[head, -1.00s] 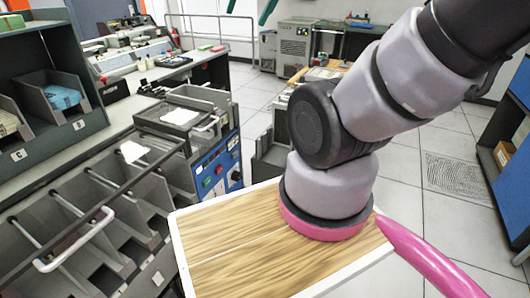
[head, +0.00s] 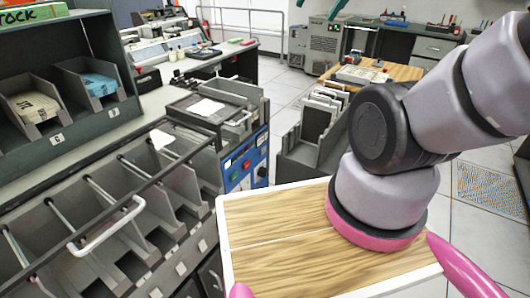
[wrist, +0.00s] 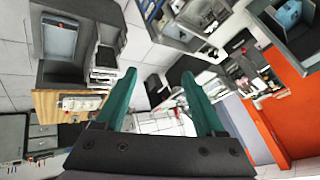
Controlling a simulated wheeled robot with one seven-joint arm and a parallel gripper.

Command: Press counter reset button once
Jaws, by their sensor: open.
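A blue control panel (head: 245,158) is on the right end of the grey card machine, in the middle of the head view. It carries a red button (head: 246,164), a green button (head: 233,176) and small dark and light parts. Labels are too small to read, so I cannot tell which one is the counter reset button. My gripper (wrist: 159,75) is open and empty, its two green fingers apart in the wrist view. In the head view only a green tip shows at the top edge, well apart from the panel.
The card machine's open bins (head: 105,230) and white handle (head: 105,228) are at left. A grey rack (head: 315,125) stands right of the panel. My wooden base top is in front. Open tiled floor (head: 480,190) lies at right.

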